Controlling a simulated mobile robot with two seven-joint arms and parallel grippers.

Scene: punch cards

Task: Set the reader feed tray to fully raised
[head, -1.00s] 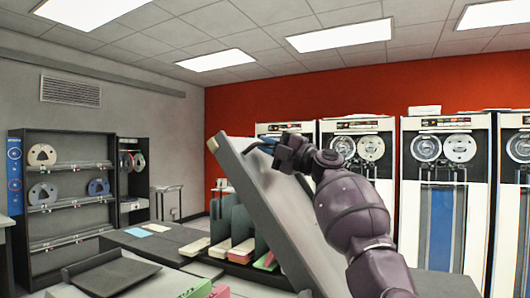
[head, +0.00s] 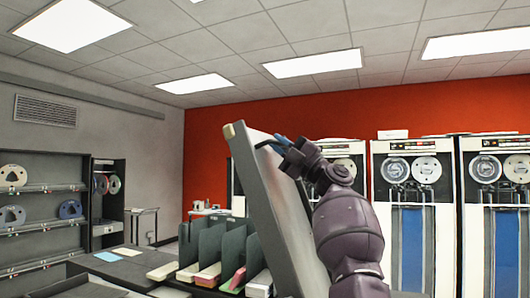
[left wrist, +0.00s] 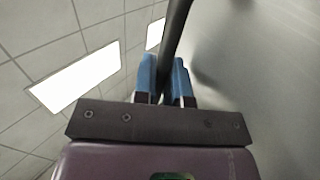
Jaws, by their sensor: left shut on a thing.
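The reader feed tray (head: 272,210) is a long grey slab in the middle of the head view, tilted up steeply with a tan block at its top corner. My left gripper (head: 278,143) is at the tray's upper end. Its blue fingers are shut on the dark handle bar (left wrist: 176,30), seen between them in the left wrist view (left wrist: 167,78). The tray's broad grey face (left wrist: 255,75) fills the right of that view. The tray's lower end is cut off at the bottom of the head view. My right gripper is not in view.
Behind the tray, a dark rack (head: 212,247) holds several card stacks on a dark table (head: 125,268). Tape cabinets (head: 412,225) line the red wall at right. Shelves with reels (head: 40,225) stand at left. The space above the tray is clear.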

